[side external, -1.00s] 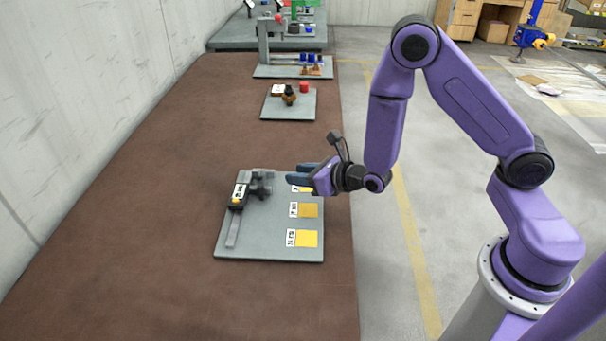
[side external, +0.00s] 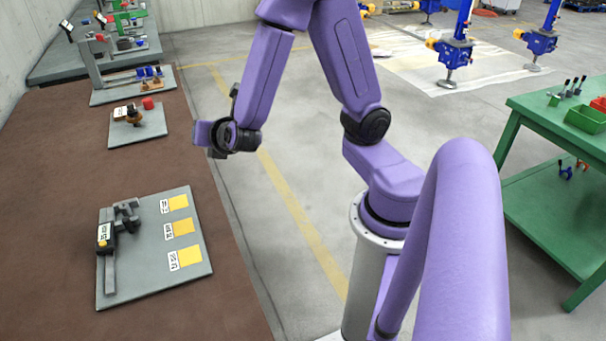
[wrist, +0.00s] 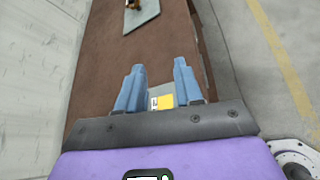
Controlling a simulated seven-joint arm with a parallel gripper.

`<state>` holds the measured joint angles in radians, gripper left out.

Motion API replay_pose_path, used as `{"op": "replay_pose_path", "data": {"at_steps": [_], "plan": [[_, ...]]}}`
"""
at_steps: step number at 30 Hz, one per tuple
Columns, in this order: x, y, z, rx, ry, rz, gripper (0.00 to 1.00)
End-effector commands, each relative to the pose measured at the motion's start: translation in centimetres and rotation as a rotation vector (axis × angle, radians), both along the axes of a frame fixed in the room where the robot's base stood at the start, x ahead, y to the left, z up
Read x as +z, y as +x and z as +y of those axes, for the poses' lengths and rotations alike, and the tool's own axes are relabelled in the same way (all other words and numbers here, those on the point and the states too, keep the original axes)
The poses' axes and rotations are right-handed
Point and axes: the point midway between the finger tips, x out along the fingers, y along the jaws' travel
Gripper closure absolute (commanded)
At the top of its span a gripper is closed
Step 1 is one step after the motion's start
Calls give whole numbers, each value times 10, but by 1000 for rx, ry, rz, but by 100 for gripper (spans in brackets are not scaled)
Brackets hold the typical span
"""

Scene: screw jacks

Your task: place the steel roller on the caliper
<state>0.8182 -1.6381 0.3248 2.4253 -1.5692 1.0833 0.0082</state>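The caliper (side external: 108,240), dark with a grey bar, lies along the left part of a grey board (side external: 150,270) on the brown table in the side view. I cannot make out a steel roller in either current view. My gripper (side external: 198,133) is beyond the caliper board in the picture, near the table's right edge. In the wrist view its two blue fingers (wrist: 159,66) are apart with nothing held between them. Part of the board with a yellow square (wrist: 165,102) shows below and between the fingers.
Yellow squares (side external: 183,226) with white labels line the board's right side. A farther plate holds a red cylinder (side external: 147,103) and a brown part (side external: 133,115). A green bench (side external: 540,110) is at right. Bare table surrounds the caliper board.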

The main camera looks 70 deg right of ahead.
Motion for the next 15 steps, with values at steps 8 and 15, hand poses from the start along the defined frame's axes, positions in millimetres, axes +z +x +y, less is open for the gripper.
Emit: {"op": "replay_pose_path", "data": {"at_steps": [8, 15], "plan": [[1, -81, -7, -361, 367, 105, 65], [-5, -159, 16, -633, 706, 277, 65]]}}
